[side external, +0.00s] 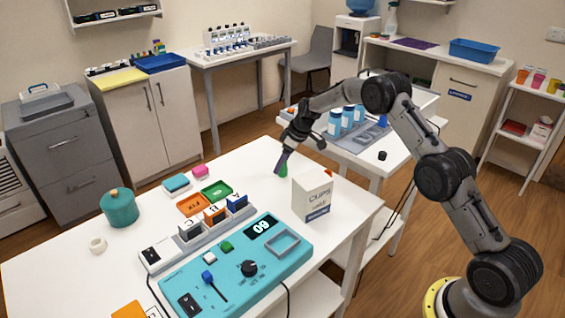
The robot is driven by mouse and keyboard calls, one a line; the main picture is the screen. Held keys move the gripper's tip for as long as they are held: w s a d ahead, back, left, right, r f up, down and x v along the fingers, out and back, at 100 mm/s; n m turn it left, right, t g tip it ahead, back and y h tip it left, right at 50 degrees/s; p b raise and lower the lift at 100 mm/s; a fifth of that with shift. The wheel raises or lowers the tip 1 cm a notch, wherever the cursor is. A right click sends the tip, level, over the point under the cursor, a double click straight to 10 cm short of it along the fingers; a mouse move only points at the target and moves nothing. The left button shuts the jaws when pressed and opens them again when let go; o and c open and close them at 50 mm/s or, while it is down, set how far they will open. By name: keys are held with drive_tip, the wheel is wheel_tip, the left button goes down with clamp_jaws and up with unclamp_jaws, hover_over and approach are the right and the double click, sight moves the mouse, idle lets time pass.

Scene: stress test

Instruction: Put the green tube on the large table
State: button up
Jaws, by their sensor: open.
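A small green object, likely the green tube (284,171), shows right beside the fingertips of my gripper (279,168). It appears to be at the surface of the large white table (130,262), near its far right edge. My gripper points down there from the upper right and is open. The fingers hide part of the green object. I cannot tell whether they touch it, or whether it stands or lies.
A white box (313,195) stands close by on the right. A teal console (236,268), switch blocks (213,217), small trays (217,190) and a teal pot (119,208) occupy the large table. A side table with blue bottles (334,122) stands behind. Bare table lies left of my gripper.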

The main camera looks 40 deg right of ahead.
drive_tip(key=v, duration=1.2)
drive_tip(key=shift+r, duration=0.25)
drive_tip(key=s+a+r+m, duration=0.1)
drive_tip(key=s+a+r, duration=0.2)
drive_tip(key=s+r, duration=0.3)
drive_tip(key=s+a+r+h, duration=0.1)
drive_tip(key=s+a+r, duration=0.35)
drive_tip(key=s, duration=0.35)
drive_tip(key=s+a+r+m, duration=0.1)
drive_tip(key=s+a+r, duration=0.2)
drive_tip(key=s+r, duration=0.3)
drive_tip(key=s+a+f+m, duration=0.1)
drive_tip(key=s+f, duration=0.1)
drive_tip(key=s, duration=0.9)
drive_tip(key=s+a+f+m+t, duration=0.1)
drive_tip(key=s+f, duration=0.1)
drive_tip(key=s, duration=1)
drive_tip(key=shift+s+a+f+m+t+h, duration=0.15)
drive_tip(key=shift+s+a+m+t+h, duration=0.15)
drive_tip(key=shift+a+h, duration=0.1)
